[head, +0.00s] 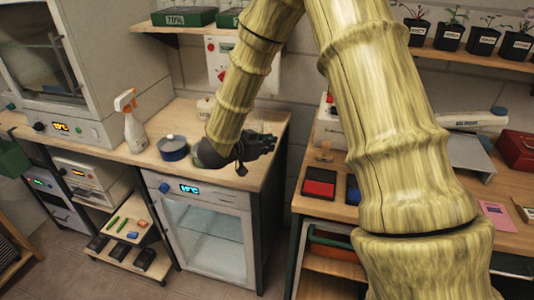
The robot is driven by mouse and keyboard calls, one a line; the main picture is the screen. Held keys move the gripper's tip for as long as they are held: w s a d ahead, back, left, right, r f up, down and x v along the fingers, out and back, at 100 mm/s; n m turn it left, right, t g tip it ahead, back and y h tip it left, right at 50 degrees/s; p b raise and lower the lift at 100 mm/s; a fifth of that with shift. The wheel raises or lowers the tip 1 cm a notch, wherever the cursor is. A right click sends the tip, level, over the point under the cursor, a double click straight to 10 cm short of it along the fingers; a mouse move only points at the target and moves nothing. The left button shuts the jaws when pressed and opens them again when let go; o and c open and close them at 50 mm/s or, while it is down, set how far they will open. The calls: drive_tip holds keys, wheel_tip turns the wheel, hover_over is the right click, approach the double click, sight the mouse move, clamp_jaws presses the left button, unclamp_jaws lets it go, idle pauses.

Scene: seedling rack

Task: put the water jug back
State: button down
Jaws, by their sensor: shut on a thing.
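My gripper (258,146) is dark and sits at the end of my arm, low over the right part of the wooden counter (245,185). It points right, near the counter's right end. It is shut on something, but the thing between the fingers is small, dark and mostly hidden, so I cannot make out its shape. I cannot clearly pick out a water jug. A small whitish lidded pot (206,107) stands behind, partly covered by my arm.
A white spray bottle with an orange head (132,120) stands left of the blue pot. A glass-fronted cabinet (210,240) is under the counter. Potted seedlings (450,36) line a shelf.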

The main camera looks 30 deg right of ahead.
drive_tip(key=shift+f, duration=2.05)
drive_tip(key=c, duration=1.6)
unclamp_jaws()
drive_tip(key=shift+f, duration=0.1)
drive_tip(key=shift+a, duration=0.15)
drive_tip(key=b+v, duration=0.1)
drive_tip(key=v, duration=1.1)
